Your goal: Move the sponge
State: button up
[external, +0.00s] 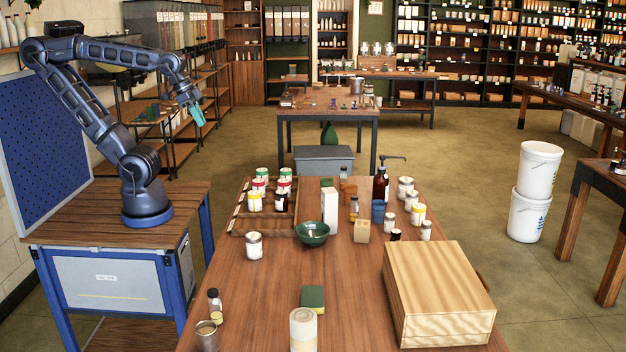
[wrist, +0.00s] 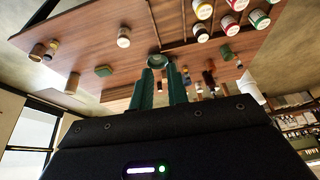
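A sponge (external: 313,297) with a green top and a yellowish lower layer lies flat near the front of the wooden table. It also shows in the wrist view (wrist: 103,71), left of the fingers. A second small green-topped piece (external: 327,182) is at the table's far end; I cannot tell if it is a sponge. My gripper (external: 197,115) is raised high at the left, well away from the sponge. In the wrist view its two teal fingers (wrist: 161,88) stand apart with an empty gap between them.
A large wooden box (external: 437,290) fills the right. Bare tabletop lies left of the sponge.

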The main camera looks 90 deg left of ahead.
jog(key=w+d, duration=0.1)
jog(key=w, duration=0.1)
jog(key=w+d+r+m, duration=0.1)
jog(key=w, duration=0.2)
jog(key=w+d+r+m, duration=0.1)
jog(key=w, duration=0.1)
jog(key=shift+w+g, duration=0.3)
jog(key=shift+g, duration=0.1)
grip_shut()
jog(key=w+d+m, duration=0.3)
jog(key=w+d, duration=0.2)
jog(key=w, duration=0.3)
jog(key=m+g, duration=0.4)
jog(key=m, duration=0.9)
send_over(311, 308)
jog(key=d, duration=0.6)
notch_tip(311, 308, down, 34)
jog(key=f, duration=0.9)
jog(key=shift+a+f, duration=0.2)
jog(key=shift+f, duration=0.05)
jog(key=a, duration=0.2)
jog(key=shift+a+r, duration=0.2)
jog(key=shift+a, duration=0.85)
